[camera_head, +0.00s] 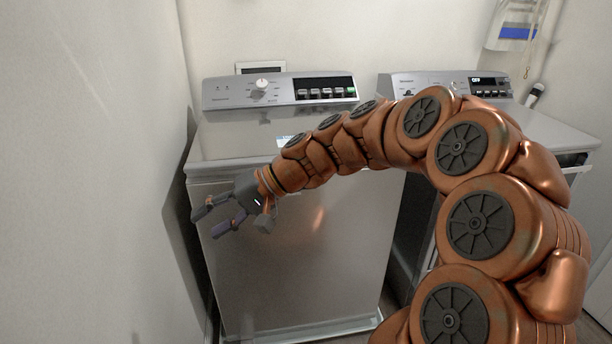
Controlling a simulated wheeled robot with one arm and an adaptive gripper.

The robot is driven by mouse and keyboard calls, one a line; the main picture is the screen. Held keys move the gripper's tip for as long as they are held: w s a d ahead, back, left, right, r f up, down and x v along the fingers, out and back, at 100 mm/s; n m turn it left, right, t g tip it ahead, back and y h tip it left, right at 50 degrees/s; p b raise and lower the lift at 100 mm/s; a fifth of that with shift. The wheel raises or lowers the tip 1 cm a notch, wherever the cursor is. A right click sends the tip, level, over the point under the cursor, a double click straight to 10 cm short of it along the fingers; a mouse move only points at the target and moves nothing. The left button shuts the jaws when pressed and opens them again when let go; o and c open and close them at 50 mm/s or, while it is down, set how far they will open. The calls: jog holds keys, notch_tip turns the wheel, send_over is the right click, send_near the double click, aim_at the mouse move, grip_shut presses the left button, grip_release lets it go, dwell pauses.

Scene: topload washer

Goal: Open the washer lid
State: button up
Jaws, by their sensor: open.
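The topload washer (300,262) is a grey metal machine left of centre. Its control panel (279,90) with a knob and buttons stands at the back. The lid (232,140) is the flat grey top in front of the panel and looks shut. My copper arm crosses in front and hides the right part of the lid and its front edge. My gripper (212,222) is open and empty, pointing left and down. In the picture it lies over the washer's upper left front, below the lid's front edge. I cannot tell how far it is from the washer.
A second appliance (548,130) with its own panel stands to the right, partly behind my arm. A white wall (90,170) is close on the left, beside my gripper. A narrow dark gap separates the two machines. A bag (515,25) hangs at the upper right.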

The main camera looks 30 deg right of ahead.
jog(key=w+d+f+m+t+b, duration=0.1)
jog(key=w+d+m+t+b, duration=0.15)
jog(key=w+d, duration=0.4)
jog(key=w+d+f+m+t+b, duration=0.1)
jog(key=w+d+m+t+b, duration=0.2)
jog(key=d, duration=0.6)
jog(key=w+d+f+m+t+h+b, duration=0.1)
jog(key=d+f+m+t+h, duration=0.15)
jog(key=d, duration=0.75)
jog(key=w+d+f+m+t+h+b, duration=0.15)
jog(key=d+t, duration=0.25)
jog(key=d, duration=0.7)
jog(key=x, duration=0.7)
jog(key=shift+w+a+p, duration=0.2)
jog(key=shift+a+p, duration=0.05)
jog(key=shift+p, duration=0.2)
jog(key=shift+m, duration=0.25)
jog(key=shift+c, duration=0.4)
grip_shut()
